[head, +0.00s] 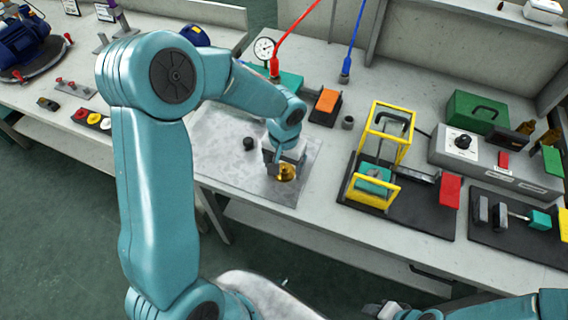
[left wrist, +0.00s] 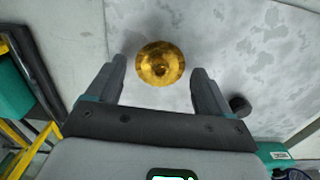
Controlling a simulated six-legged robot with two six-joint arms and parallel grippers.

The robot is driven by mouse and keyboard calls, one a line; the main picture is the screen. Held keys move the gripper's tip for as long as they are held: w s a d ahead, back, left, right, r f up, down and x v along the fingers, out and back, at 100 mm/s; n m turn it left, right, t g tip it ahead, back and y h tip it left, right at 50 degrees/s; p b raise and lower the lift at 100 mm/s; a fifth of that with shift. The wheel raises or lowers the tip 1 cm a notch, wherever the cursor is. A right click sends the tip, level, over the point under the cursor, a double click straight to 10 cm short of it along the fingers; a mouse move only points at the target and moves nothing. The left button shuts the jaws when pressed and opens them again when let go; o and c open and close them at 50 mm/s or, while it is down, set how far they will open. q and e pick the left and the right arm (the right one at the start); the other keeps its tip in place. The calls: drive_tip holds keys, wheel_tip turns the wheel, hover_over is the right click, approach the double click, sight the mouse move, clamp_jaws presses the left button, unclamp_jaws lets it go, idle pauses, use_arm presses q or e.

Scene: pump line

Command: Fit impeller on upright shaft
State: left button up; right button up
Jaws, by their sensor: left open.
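The gold, round impeller (head: 287,173) is on the grey metal plate (head: 222,160), directly below my left gripper (head: 283,160). In the left wrist view the impeller (left wrist: 160,63) lies between the tips of my open left gripper (left wrist: 160,72), with a gap on both sides. A short dark cylinder (head: 249,143) stands on the plate, left of the gripper; it also shows in the left wrist view (left wrist: 240,106). I cannot tell whether it is the shaft. My right gripper (head: 385,310) is only partly visible at the bottom edge, its jaws unclear.
A black board with a yellow frame (head: 390,128) and a red block (head: 449,190) stands right of the plate. An orange-topped block (head: 327,101) and a small dark cup (head: 347,122) stand behind. A gauge (head: 263,49) and red and blue leads rise at the back.

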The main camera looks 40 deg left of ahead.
use_arm(q)
clamp_jaws()
drive_tip(key=shift+r, duration=0.15)
drive_tip(key=shift+r+p, duration=1.7)
drive_tip(key=shift+r, duration=0.7)
drive_tip(key=shift+d, duration=0.1)
